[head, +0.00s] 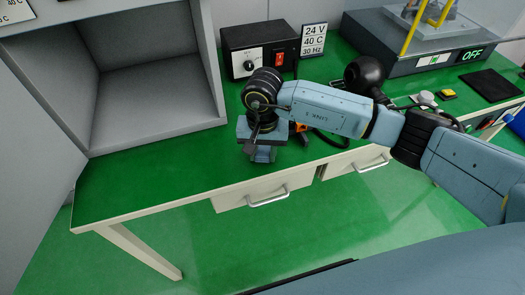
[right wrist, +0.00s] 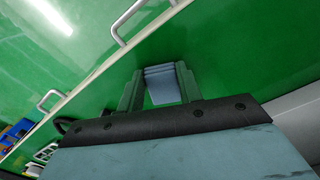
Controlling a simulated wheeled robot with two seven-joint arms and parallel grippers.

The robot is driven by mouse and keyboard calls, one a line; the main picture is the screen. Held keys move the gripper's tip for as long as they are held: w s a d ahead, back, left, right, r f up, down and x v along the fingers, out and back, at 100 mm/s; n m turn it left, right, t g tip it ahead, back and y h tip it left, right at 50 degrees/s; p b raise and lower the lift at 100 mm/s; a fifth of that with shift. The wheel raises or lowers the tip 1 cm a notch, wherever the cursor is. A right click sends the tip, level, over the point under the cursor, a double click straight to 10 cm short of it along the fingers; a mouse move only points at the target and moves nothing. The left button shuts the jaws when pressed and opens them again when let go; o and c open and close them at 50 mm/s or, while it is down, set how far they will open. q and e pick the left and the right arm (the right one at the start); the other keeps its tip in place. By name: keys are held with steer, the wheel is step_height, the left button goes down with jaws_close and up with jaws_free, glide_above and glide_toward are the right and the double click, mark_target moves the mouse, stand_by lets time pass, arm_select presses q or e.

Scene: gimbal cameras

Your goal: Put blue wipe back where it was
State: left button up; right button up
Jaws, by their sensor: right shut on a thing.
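The blue wipe (right wrist: 162,85) is a folded, layered blue-grey pad between the two fingers of my right gripper (right wrist: 160,88) in the right wrist view. The right gripper (head: 262,152) is shut on it. In the head view the gripper points down over the green bench near its front edge, above the left drawer. The wipe is mostly hidden there by the gripper. I cannot tell whether the wipe touches the bench. My left gripper is not in view.
A grey open cabinet (head: 152,88) stands on the bench at left. A black control box (head: 262,46) with a "24 V" sign (head: 314,39) is behind. An orange item (head: 299,127) lies close to the gripper. The bench (head: 125,185) is clear at front left.

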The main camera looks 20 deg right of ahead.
mark_target(263, 154)
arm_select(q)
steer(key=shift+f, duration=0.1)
arm_select(e)
steer(key=o, duration=0.9)
steer(key=shift+r, duration=0.1)
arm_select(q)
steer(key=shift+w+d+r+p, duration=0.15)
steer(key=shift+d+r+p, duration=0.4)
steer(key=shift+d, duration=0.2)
arm_select(e)
steer(key=shift+w+r, duration=0.15)
steer(key=shift+r, duration=5.85)
